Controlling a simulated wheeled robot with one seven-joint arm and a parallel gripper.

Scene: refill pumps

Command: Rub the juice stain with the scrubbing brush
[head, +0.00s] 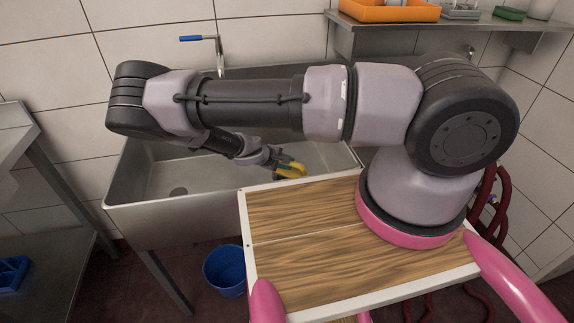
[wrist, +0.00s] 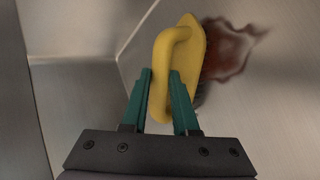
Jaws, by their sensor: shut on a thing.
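The scrubbing brush (wrist: 186,52) is yellow with a looped handle and dark bristles. It also shows in the head view (head: 291,170), inside the sink. My gripper (wrist: 160,76) has green fingers, shut on the brush's handle. The juice stain (wrist: 230,50) is a dark reddish-brown patch on the grey metal surface, right beside and partly behind the brush in the wrist view. The bristles are mostly hidden, so I cannot tell if they touch the surface. The stain is not visible in the head view.
A large metal sink (head: 128,190) surrounds my gripper, with a blue-handled tap (head: 220,58) at the back wall. A blue bucket (head: 224,270) stands on the floor in front. A shelf (head: 455,27) with an orange tray (head: 388,11) hangs at the upper right.

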